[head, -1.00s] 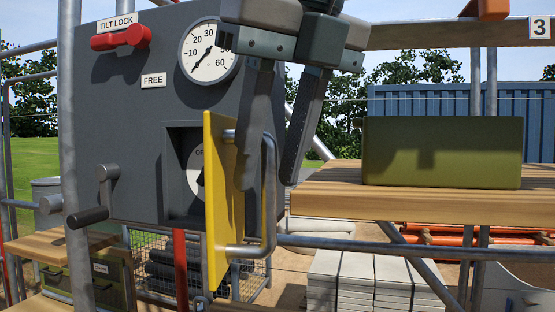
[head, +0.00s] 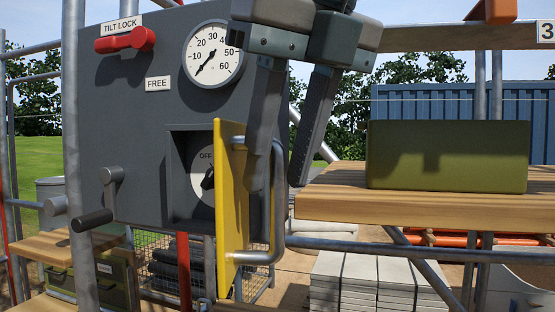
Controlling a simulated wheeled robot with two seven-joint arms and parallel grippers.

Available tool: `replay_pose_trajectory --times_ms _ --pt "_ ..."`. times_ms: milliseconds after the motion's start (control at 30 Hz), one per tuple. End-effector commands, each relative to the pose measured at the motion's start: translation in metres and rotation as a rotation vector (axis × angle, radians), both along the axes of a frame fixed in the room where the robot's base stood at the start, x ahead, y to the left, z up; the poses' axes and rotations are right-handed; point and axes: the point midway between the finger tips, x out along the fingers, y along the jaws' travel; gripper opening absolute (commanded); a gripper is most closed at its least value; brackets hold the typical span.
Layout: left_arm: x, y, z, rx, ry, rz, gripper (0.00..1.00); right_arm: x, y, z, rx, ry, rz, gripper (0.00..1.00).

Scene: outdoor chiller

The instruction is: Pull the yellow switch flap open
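The yellow switch flap (head: 230,215) stands out from the grey panel, swung away from the recess, and looks nearly edge-on. Its metal bar handle (head: 279,200) is on the flap's right side. Behind the flap, a pale dial (head: 202,172) marked OFF, with a dark knob, shows in part. My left gripper (head: 278,180) reaches down from the top with its two dark fingers apart. One fingertip is left of the handle's upright bar and the other right of it. I cannot tell whether either finger touches the bar. My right gripper is not in view.
The grey panel (head: 135,130) carries a red tilt-lock lever (head: 127,41), a gauge (head: 213,54) and a crank (head: 104,200). A wooden shelf (head: 420,207) with a green box (head: 447,157) is close on the right. Scaffold pipes (head: 380,250) run below.

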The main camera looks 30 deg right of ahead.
Motion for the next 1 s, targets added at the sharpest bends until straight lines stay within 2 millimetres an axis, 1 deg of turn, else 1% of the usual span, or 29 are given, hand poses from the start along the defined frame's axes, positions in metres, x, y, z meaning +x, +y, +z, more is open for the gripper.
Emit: replay_pose_trajectory --times_ms 33,167,700,900,1000 --pt "-0.002 0.0 0.011 -0.002 -0.003 0.0 0.31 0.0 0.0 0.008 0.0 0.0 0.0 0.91" --pt "-0.009 0.0 0.029 -0.004 -0.003 0.001 0.31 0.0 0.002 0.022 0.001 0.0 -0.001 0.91" --pt "-0.043 0.001 0.111 -0.002 -0.003 0.0 0.31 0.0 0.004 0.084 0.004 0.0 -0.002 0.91" --pt "-0.053 0.002 0.135 -0.003 -0.002 0.001 0.31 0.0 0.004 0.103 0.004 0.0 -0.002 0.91" --pt "-0.057 0.002 0.143 -0.003 -0.002 0.001 0.31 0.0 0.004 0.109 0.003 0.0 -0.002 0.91"
